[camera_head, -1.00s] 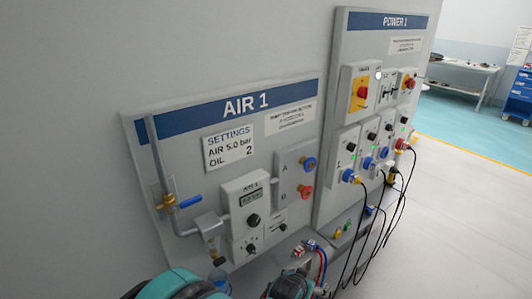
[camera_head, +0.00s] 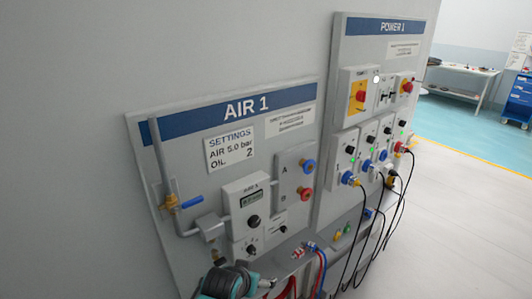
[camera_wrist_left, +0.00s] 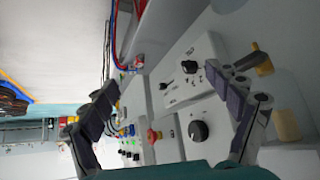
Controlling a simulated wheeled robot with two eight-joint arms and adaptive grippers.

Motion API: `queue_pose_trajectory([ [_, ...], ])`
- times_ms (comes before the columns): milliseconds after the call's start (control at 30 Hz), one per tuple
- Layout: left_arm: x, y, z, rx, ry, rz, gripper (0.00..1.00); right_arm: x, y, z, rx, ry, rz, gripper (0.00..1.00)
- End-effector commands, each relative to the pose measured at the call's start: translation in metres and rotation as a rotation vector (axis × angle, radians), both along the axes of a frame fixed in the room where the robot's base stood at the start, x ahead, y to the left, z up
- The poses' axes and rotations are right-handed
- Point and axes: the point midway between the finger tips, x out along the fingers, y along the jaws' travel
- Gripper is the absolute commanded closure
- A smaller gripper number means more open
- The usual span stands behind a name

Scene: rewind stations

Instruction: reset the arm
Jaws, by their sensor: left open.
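My left gripper (camera_wrist_left: 168,88) shows in the left wrist view with its two dark fingers spread wide and nothing between them. Behind the fingers are grey control boxes, with a large black knob (camera_wrist_left: 198,130), a smaller black knob (camera_wrist_left: 190,66) and a red knob (camera_wrist_left: 153,136). In the head view a teal and black part of my arm (camera_head: 225,283) shows at the bottom edge, below the AIR 1 panel (camera_head: 290,150). The fingers cannot be made out there. My right gripper is in neither view.
The POWER 1 panel (camera_head: 345,90) stands right of the AIR 1 panel, with black cables (camera_head: 385,225) hanging from its sockets. A blue-handled valve (camera_head: 190,202) is at AIR 1's left. Red and blue hoses (camera_head: 318,262) lie below. Open floor (camera_head: 475,205) lies at right.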

Motion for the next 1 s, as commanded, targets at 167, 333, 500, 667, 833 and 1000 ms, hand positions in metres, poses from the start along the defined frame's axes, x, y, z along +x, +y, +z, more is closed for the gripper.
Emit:
queue_pose_trajectory([
  [167,-0.051,0.067,0.023,0.006,0.034,0.118,0.11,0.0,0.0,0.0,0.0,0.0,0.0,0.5],
  [333,-0.1,0.111,0.029,0.008,0.063,0.214,0.11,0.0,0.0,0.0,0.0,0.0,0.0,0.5],
  [500,-0.132,0.133,0.027,0.006,0.081,0.273,0.11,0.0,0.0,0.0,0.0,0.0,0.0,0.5],
  [667,-0.141,0.139,0.026,0.007,0.088,0.29,0.11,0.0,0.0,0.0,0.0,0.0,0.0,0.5],
  [833,-0.141,0.139,0.026,0.007,0.088,0.29,0.11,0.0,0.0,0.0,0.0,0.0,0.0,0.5],
  [1000,-0.141,0.139,0.026,0.007,0.088,0.29,0.11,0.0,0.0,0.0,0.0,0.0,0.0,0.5],
])
